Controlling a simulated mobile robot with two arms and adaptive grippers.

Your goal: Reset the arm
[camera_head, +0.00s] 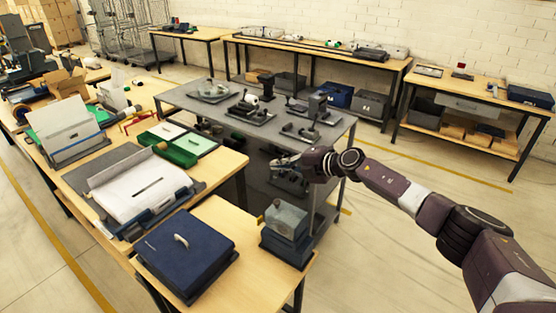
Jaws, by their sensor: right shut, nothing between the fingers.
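My right arm comes in from the lower right and reaches left across the floor. Its gripper (285,162) is shut and empty, and it shows in front of the near side of the grey metal table (335,136). The fingers are small and dark in this view, and nothing hangs from them. I cannot tell how far the gripper is from the table's edge. My left gripper and left arm are not in view.
A wooden workbench (216,170) at left carries a dark blue case (186,250), an open binder-like tray with white sheets (140,186) and green trays (184,152). More benches (460,84) line the brick wall. The floor (400,270) below my right arm is clear.

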